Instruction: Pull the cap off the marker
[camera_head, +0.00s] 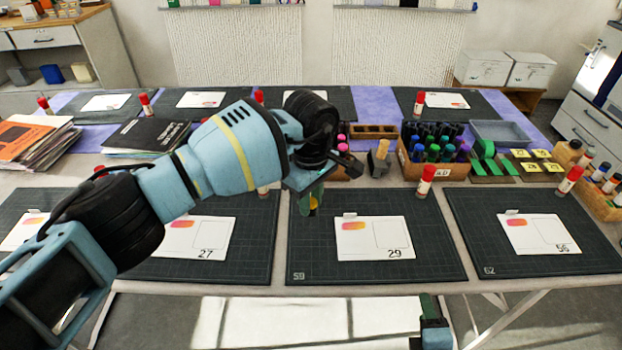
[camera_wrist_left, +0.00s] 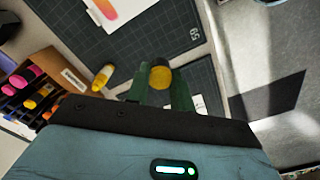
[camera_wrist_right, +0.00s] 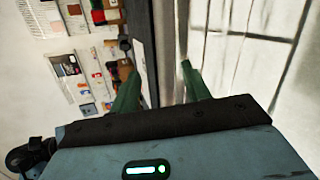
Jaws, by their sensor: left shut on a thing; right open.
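My left gripper (camera_head: 312,203) is shut on a marker and holds it above the left part of the mat numbered 59. In the left wrist view the marker (camera_wrist_left: 160,77) shows a round yellow end and a dark side between the green fingers. Its far end is hidden, and I cannot tell whether the yellow part is the cap. In the head view only a little yellow shows at the fingers. My right gripper (camera_head: 431,312) is low in front of the table's front edge. It also shows in the right wrist view (camera_wrist_right: 158,80), open and empty, its green fingers apart.
The mat (camera_head: 430,262) bears a white card (camera_head: 358,238). A wooden box of markers (camera_wrist_left: 62,72) stands behind the left gripper; a yellow-orange object (camera_wrist_left: 103,76) lies beside it. A red-capped stick (camera_head: 425,183) stands at the mat's back right. The floor in front is clear.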

